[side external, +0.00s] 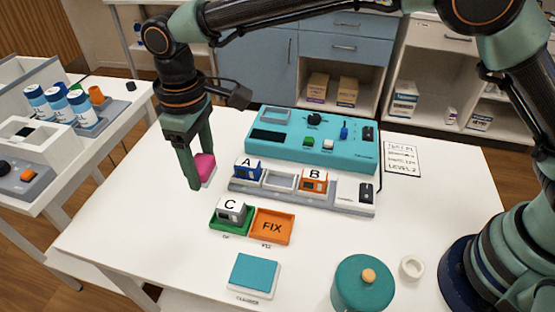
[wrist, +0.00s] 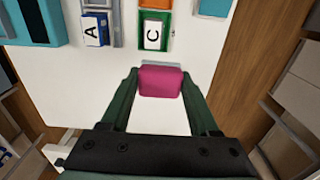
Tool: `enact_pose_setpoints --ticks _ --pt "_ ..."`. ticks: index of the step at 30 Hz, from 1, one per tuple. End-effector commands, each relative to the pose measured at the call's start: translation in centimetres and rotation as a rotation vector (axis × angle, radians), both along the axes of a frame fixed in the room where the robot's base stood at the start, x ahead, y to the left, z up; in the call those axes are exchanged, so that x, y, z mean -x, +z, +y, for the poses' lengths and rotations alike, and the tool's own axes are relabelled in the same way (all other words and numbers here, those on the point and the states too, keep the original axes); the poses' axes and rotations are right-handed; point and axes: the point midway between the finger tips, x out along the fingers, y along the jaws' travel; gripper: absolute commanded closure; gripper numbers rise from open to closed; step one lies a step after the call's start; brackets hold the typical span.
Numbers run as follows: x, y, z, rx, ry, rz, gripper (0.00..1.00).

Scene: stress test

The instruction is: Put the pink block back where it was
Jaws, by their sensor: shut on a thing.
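The pink block (side external: 205,167) is held between the two fingers of my gripper (side external: 200,174), to the left of the grey rack. In the wrist view the pink block (wrist: 160,81) sits between the green fingertips. How high it is above the table I cannot tell exactly. The grey rack (side external: 300,198) holds block A (side external: 247,169) on the left and block B (side external: 314,180) further right. Between them is an empty light-framed slot (side external: 281,179). Block C (side external: 231,211) is in the green tray (side external: 228,229). The orange FIX tray (side external: 271,227) is empty.
A teal console (side external: 300,150) with knobs stands behind the rack. A teal pad (side external: 254,271), a round teal lidded pot (side external: 362,285) and a small white ring (side external: 412,267) are at the front. A side table (side external: 110,125) with bottles is left. The table's left part is clear.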

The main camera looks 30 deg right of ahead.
Motion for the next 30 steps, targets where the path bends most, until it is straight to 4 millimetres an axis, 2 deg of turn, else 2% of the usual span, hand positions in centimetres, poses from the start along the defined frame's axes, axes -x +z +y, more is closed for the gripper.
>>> enact_pose_setpoints --ticks 3,7,10,13,17,30 --pt "2.7 2.1 2.2 -0.004 0.008 -0.004 0.83" --pt "5.6 4.2 4.0 -0.003 0.007 -0.003 0.83" --pt "7.2 5.3 4.8 -0.002 0.005 -0.002 0.83" --pt "8.1 5.3 5.1 0.001 0.002 0.001 0.83" --pt "8.3 3.2 5.1 0.004 0.000 0.003 0.83" --pt "8.2 -7.3 5.1 0.004 0.000 0.003 0.83"
